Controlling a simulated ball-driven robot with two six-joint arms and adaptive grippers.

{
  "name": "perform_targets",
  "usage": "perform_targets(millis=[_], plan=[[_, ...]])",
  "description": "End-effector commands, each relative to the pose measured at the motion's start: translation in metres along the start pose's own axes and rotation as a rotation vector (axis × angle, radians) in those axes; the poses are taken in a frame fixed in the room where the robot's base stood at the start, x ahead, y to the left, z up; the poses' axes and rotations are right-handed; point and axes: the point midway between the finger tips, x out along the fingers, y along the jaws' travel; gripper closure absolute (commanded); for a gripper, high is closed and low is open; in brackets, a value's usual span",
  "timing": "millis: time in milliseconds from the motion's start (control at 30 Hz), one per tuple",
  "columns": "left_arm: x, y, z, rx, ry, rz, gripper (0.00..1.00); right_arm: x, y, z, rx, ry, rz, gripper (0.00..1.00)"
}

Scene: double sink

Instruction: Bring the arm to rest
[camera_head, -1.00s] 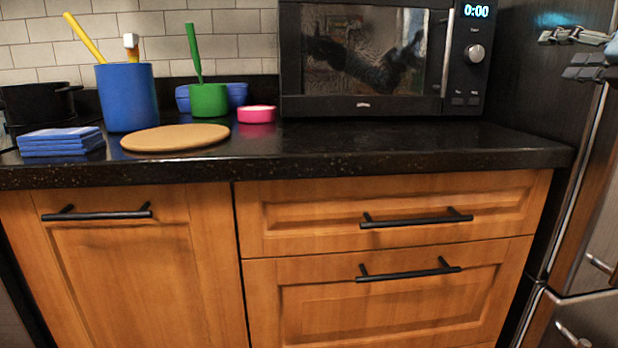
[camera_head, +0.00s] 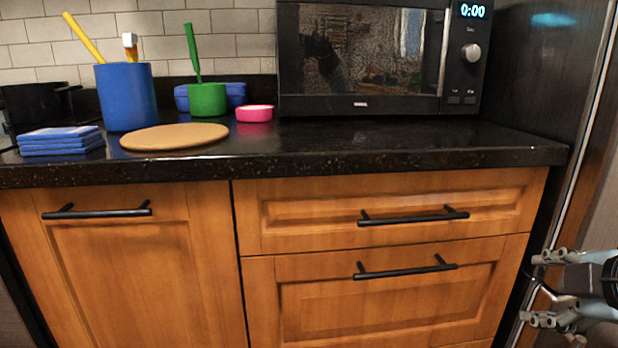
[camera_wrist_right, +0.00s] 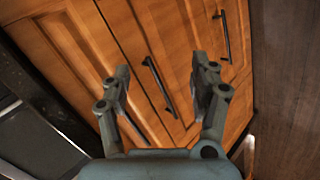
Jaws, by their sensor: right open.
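My right gripper (camera_head: 540,290) is at the right edge of the head view, low, beside the drawers and below the counter level. It also shows in the right wrist view (camera_wrist_right: 160,85), with its two fingers apart and nothing between them. The wooden drawer fronts and their dark handles lie beyond the fingers, apart from them as far as I can tell. My left gripper is not in either view.
The black counter (camera_head: 400,147) holds a microwave (camera_head: 365,55), a blue utensil cup (camera_head: 127,97), a green pot (camera_head: 207,99), a pink bowl (camera_head: 254,113), a round board (camera_head: 174,137) and blue coasters (camera_head: 60,140). The drawers (camera_head: 390,215) are closed. A tall dark panel stands at the right.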

Motion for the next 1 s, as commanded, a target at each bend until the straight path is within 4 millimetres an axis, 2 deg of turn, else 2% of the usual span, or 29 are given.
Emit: perform_targets(millis=[33, 100, 200, 400, 567, 767, 867, 1000], plan=[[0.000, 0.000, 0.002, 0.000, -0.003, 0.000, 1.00, -0.008, -0.038, 0.000, 0.144, -0.033, -0.076, 0.38], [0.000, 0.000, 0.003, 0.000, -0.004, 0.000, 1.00, -0.020, -0.078, 0.003, 0.322, -0.094, -0.159, 0.38], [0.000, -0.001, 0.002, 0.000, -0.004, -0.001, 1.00, -0.039, -0.123, 0.006, 0.536, -0.185, -0.247, 0.38], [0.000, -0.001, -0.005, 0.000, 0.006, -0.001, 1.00, -0.080, -0.192, 0.009, 0.875, -0.376, -0.366, 0.38], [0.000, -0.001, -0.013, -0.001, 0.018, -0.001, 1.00, -0.116, -0.234, 0.010, 1.105, -0.543, -0.425, 0.38], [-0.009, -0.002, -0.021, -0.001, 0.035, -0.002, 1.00, -0.071, -0.265, 0.025, 1.099, -0.558, -0.429, 0.38], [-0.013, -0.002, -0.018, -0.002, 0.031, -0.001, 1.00, -0.051, -0.286, 0.033, 1.099, -0.568, -0.435, 0.38], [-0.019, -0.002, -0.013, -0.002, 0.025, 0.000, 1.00, -0.023, -0.325, 0.050, 1.101, -0.585, -0.444, 0.38]])
